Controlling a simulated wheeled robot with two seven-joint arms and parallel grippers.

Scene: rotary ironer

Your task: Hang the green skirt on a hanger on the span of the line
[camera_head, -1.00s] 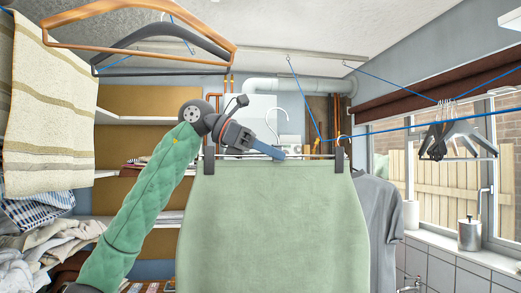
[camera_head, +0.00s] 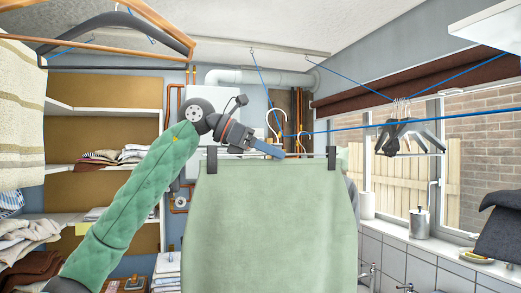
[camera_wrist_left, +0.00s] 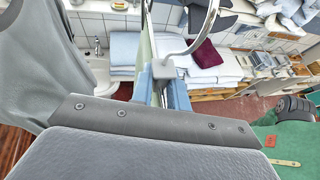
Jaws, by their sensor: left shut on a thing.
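The green skirt (camera_head: 270,225) hangs upright from two dark clips on a hanger with a white hook (camera_head: 277,122). My left gripper (camera_head: 270,149) is shut on this hanger near its middle, just below the hook. In the left wrist view the hook (camera_wrist_left: 212,22) rises above the blue fingers (camera_wrist_left: 168,92), with nothing seen in its loop. The blue line (camera_head: 420,120) spans rightward from behind the hook area toward the window. I cannot tell the depth gap between hook and line. My right gripper is not in view.
Several dark hangers (camera_head: 400,135) hang bunched on the line. A grey shirt (camera_wrist_left: 40,65) hangs close by; the skirt mostly hides it in the head view. Large hangers (camera_head: 110,35) are overhead at left. A dark garment (camera_head: 502,222) is at the right edge.

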